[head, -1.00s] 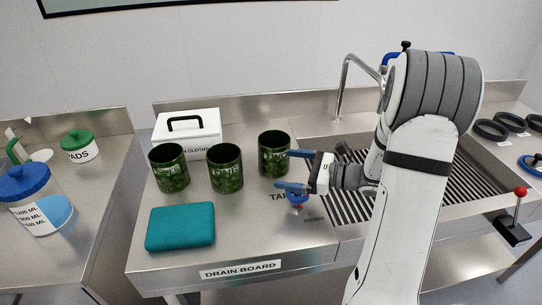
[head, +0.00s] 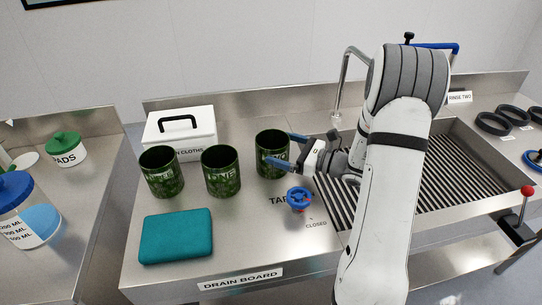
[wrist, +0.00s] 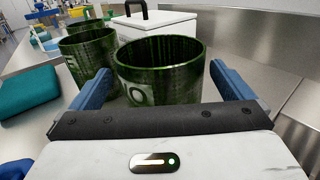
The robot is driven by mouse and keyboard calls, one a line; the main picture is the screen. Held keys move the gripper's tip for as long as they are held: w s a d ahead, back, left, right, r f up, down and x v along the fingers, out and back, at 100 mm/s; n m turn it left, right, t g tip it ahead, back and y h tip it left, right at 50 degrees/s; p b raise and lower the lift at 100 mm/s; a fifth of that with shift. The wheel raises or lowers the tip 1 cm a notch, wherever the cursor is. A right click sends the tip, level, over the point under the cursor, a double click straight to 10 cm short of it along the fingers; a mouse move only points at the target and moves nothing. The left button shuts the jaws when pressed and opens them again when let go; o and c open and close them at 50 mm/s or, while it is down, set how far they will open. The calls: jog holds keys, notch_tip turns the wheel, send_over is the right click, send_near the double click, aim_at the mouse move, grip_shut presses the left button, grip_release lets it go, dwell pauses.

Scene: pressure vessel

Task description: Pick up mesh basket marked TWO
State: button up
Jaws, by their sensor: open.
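Three green mesh baskets stand upright in a row on the drain board. The right basket (head: 270,143) is nearest my gripper (head: 279,147); its label is partly covered, and the wrist view shows an "O" on the same basket (wrist: 160,72). The middle basket (head: 221,172) seems to read ONE. The left basket (head: 161,173) has a label I cannot read. My gripper is open, with blue fingers. One finger overlaps the right basket's front in the head view and the other is by its right rim. In the wrist view the basket is between the fingers; I cannot tell whether they touch it.
A blue tap handle (head: 299,197) is close below my gripper. The slatted sink (head: 450,180) is to the right.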

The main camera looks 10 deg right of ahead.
aim_at(258, 140)
jog(key=x, duration=0.4)
jog(key=shift+w+p, duration=0.15)
jog(key=shift+p, duration=0.25)
jog(key=shift+c, duration=0.2)
jog(key=c, duration=1)
